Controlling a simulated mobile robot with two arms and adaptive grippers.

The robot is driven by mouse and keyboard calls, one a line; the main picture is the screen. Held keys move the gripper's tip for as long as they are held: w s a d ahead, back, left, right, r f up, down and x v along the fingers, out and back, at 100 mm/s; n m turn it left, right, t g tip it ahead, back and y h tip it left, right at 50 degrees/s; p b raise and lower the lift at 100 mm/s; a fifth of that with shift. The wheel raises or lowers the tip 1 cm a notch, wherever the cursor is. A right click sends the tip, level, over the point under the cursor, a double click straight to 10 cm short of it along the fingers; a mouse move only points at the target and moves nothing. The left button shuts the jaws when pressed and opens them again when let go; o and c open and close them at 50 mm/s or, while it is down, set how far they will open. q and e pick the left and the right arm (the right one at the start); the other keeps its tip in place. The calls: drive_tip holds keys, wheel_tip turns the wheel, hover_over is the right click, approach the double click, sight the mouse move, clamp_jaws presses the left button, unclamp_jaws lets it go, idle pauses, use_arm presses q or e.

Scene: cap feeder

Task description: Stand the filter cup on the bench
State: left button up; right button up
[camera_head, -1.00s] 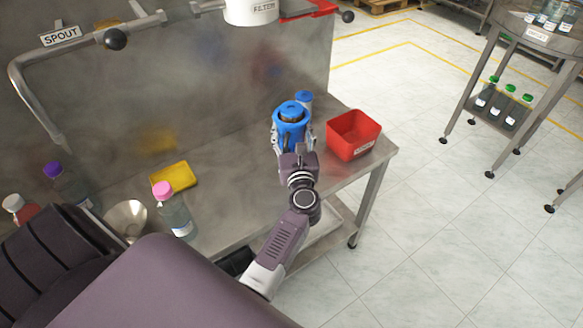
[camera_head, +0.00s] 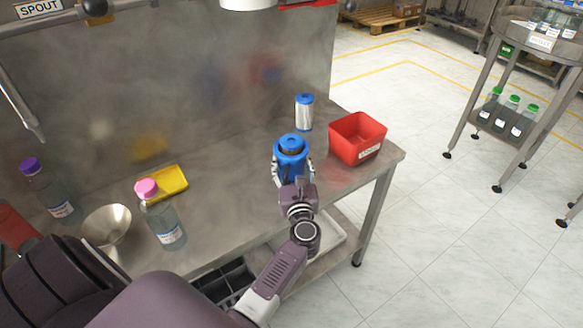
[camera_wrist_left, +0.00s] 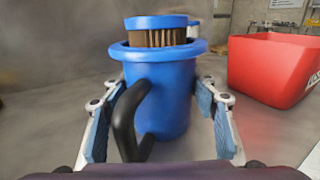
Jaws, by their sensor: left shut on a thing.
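The filter cup (camera_head: 290,165) is a blue cup with a rim, upright over the right part of the steel bench (camera_head: 225,205). In the left wrist view the cup (camera_wrist_left: 172,95) shows a black handle toward me and a blue-topped brown pleated filter inside. My left gripper (camera_head: 293,172) is shut on the cup, one finger on each side, as the left wrist view also shows (camera_wrist_left: 160,115). The cup's base is partly hidden, and I cannot tell whether it touches the bench. My right gripper is out of view.
A red bin (camera_head: 345,145) stands right of the cup, and a silver cylinder with blue ends (camera_head: 304,115) behind it. A yellow tray (camera_head: 174,182), pink-capped bottle (camera_head: 166,228) and metal funnel (camera_head: 96,222) are left. Bench between tray and cup is clear.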

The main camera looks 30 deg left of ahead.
use_arm(q)
drive_tip(key=shift+f, duration=0.1)
drive_tip(key=o, duration=1.3)
